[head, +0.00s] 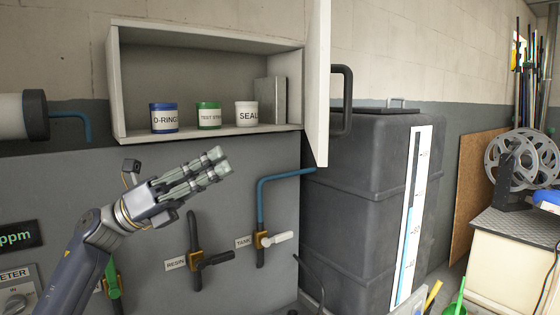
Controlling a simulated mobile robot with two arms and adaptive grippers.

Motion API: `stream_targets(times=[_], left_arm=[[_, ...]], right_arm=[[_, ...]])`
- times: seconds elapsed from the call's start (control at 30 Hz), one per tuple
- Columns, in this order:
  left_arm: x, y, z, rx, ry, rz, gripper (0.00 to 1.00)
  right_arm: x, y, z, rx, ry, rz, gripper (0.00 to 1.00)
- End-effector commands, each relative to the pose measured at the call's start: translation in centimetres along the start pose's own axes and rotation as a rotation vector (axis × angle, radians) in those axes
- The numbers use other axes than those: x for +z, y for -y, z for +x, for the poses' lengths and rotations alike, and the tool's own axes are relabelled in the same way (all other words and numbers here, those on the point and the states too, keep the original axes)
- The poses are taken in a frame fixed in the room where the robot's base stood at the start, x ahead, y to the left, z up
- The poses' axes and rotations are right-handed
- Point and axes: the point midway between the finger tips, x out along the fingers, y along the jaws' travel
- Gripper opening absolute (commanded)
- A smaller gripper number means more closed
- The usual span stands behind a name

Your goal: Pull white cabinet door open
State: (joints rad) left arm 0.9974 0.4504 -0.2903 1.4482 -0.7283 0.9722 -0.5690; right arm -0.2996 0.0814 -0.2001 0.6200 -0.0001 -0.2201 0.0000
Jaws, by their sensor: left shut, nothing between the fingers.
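The white wall cabinet (116,75) is at the upper left of the head view. Its white door (317,80) stands open, swung out at the cabinet's right side and seen nearly edge-on. The door's dark handle (347,100) sticks out to the right. Inside the cabinet are a blue jar (164,120), a green jar (208,118), a white jar (246,116) and a grey box (271,101). My left gripper (221,162) is below the cabinet, shut and empty, apart from the door and its handle. My right gripper is not in view.
A dark tank (350,200) with a level gauge (411,215) stands right of the door. Valves labelled resin (195,258) and tank (262,239) sit on the panel below my gripper.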

Motion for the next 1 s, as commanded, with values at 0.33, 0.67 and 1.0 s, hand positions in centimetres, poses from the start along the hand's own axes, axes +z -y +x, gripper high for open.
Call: stream_targets(times=[0.33,0.67,1.0], left_arm=[[1.5,4.8,-1.4,-0.088,-0.475,0.325,0.00],[0.5,5.4,0.1,-0.101,-0.534,0.352,0.00],[-3.1,5.5,6.4,-0.102,-0.532,0.349,0.00]], right_arm=[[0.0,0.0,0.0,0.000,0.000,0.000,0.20],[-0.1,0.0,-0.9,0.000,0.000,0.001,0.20],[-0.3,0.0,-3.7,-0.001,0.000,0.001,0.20]])
